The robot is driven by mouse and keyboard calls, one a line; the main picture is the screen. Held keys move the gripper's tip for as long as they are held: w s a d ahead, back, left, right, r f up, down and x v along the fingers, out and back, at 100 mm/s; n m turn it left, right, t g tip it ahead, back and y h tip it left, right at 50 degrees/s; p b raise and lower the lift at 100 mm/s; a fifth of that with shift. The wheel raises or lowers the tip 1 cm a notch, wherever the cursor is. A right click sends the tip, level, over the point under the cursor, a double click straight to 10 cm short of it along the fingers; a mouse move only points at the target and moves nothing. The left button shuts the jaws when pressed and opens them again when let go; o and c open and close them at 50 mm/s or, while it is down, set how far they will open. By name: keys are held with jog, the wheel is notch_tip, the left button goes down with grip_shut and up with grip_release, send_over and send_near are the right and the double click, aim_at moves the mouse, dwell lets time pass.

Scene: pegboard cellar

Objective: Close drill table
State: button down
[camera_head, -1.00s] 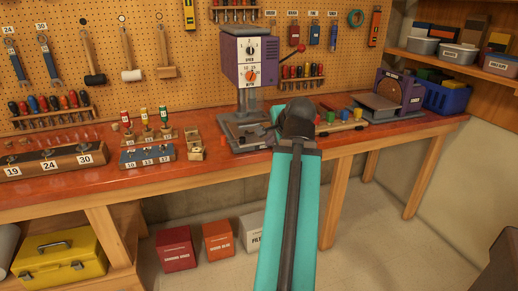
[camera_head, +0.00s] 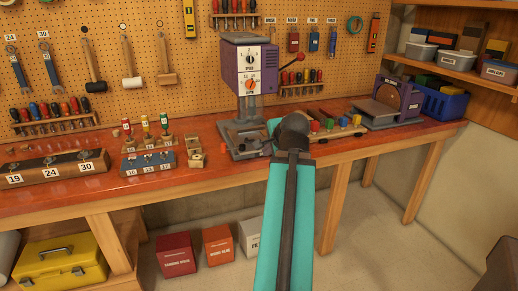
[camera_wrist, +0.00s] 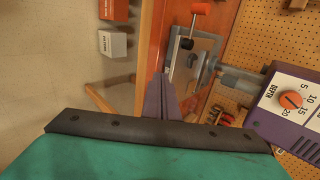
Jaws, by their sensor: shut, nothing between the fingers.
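The drill press has a purple head (camera_head: 250,68) with a speed and depth panel, and stands on the bench in front of the pegboard. Its grey drill table (camera_head: 243,136) is low on the column, partly covered by my arm in the head view. The depth dial (camera_wrist: 290,100) is at the right. My gripper (camera_wrist: 160,82) has its purple fingers together, empty, close to the table's edge; contact cannot be told. In the head view my arm hides the fingers.
Right of the press are a rack of coloured pieces (camera_head: 328,122) and a purple sander (camera_head: 398,97). Left are a blue block (camera_head: 148,161) and a numbered wooden block (camera_head: 55,170). Wall tools hang behind. Floor in front of the bench is clear, with boxes (camera_head: 175,254) underneath.

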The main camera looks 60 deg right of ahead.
jog(key=p+x, duration=0.3)
jog(key=x, duration=0.1)
jog(key=shift+w+d+f+p, duration=0.15)
jog(key=shift+w+d+p, duration=0.05)
jog(key=shift+w+p, duration=0.1)
jog(key=p, duration=0.3)
jog(key=shift+w+d+f+p, duration=0.25)
jog(key=shift+w+d+p, duration=0.05)
jog(key=shift+p, duration=0.1)
jog(key=p, duration=0.2)
jog(key=f+p, duration=0.1)
jog(key=p, duration=0.2)
jog(key=shift+w+d, duration=0.1)
jog(key=shift+w, duration=0.15)
jog(key=shift+w+d+f+p, duration=0.1)
jog(key=shift+w+d+p, duration=0.45)
jog(key=shift+w, duration=0.3)
jog(key=shift+w+d+f+p, duration=0.1)
jog(key=shift+w+d+p, duration=0.25)
jog(key=shift+w+d, duration=0.4)
jog(key=shift+a, duration=0.1)
jog(key=shift+w, duration=0.1)
